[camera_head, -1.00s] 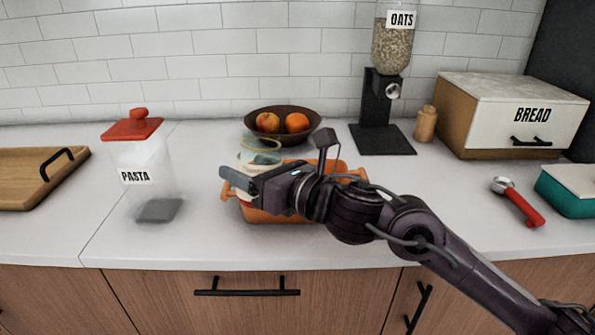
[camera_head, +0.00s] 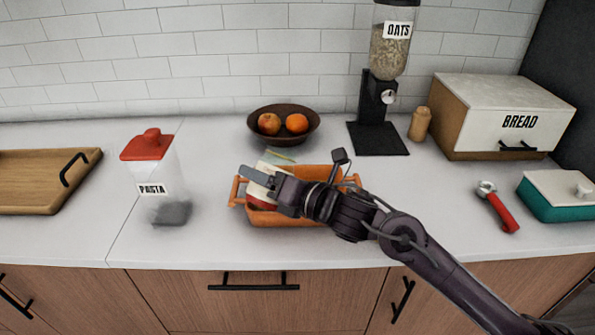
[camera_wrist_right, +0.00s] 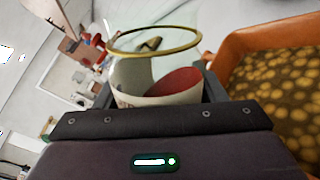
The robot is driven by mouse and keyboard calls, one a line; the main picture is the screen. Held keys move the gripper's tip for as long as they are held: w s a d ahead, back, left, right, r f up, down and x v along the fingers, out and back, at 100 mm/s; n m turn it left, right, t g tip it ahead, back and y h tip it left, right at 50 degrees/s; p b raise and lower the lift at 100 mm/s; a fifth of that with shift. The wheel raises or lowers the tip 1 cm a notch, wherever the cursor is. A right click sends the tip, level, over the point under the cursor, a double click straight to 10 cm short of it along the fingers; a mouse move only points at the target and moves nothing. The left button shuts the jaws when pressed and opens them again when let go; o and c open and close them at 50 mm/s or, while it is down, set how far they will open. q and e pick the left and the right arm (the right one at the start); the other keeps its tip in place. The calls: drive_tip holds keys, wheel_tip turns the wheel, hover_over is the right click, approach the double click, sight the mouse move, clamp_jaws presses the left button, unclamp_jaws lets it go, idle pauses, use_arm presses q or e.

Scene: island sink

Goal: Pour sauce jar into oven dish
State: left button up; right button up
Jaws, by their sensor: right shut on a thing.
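My right gripper (camera_head: 262,184) is shut on the sauce jar (camera_head: 257,190), a glass jar with a pale label and red sauce low inside. The jar is over the left part of the orange oven dish (camera_head: 315,174) and looks somewhat tilted, its mouth towards the back right. In the right wrist view the jar (camera_wrist_right: 160,98) sits between the fingers, with its open gold rim (camera_wrist_right: 155,42) and red sauce in it. The dish (camera_wrist_right: 262,43) there holds many yellowish-brown pieces. I see no sauce stream. My left gripper is not in view.
A fruit bowl (camera_head: 284,122) stands behind the dish, and a pasta jar (camera_head: 150,180) to its left. An oats dispenser (camera_head: 380,100), a shaker (camera_head: 420,124) and a bread box (camera_head: 497,115) stand at the back right. A red-handled tool (camera_head: 503,210) lies right of my arm.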

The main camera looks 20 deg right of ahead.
drive_tip(key=shift+a+r+m+p, duration=0.1)
drive_tip(key=shift+a+m+p, duration=0.05)
drive_tip(key=shift+m+p, duration=1)
drive_tip(key=m+p, duration=0.1)
drive_tip(key=p, duration=0.2)
drive_tip(key=shift+s+r+m, duration=0.1)
drive_tip(key=shift+s+m, duration=0.05)
drive_tip(key=shift+m, duration=0.1)
drive_tip(key=shift+f+m+p, duration=0.25)
drive_tip(key=shift+m+p, duration=0.35)
drive_tip(key=shift+p, duration=0.3)
drive_tip(key=shift+f+m, duration=0.1)
drive_tip(key=shift+m, duration=0.2)
drive_tip(key=shift+w+d+f+m+g+y+p, duration=0.3)
drive_tip(key=shift+w+d+m+p, duration=0.2)
drive_tip(key=shift+m, duration=0.2)
drive_tip(key=shift+r, duration=0.1)
drive_tip(key=shift+s+r, duration=0.1)
drive_tip(key=shift+m+p, duration=0.3)
drive_tip(key=shift+p, duration=0.1)
drive_tip(key=shift+r+m+p, duration=0.35)
drive_tip(key=shift+m+p, duration=0.05)
drive_tip(key=shift+p, duration=0.05)
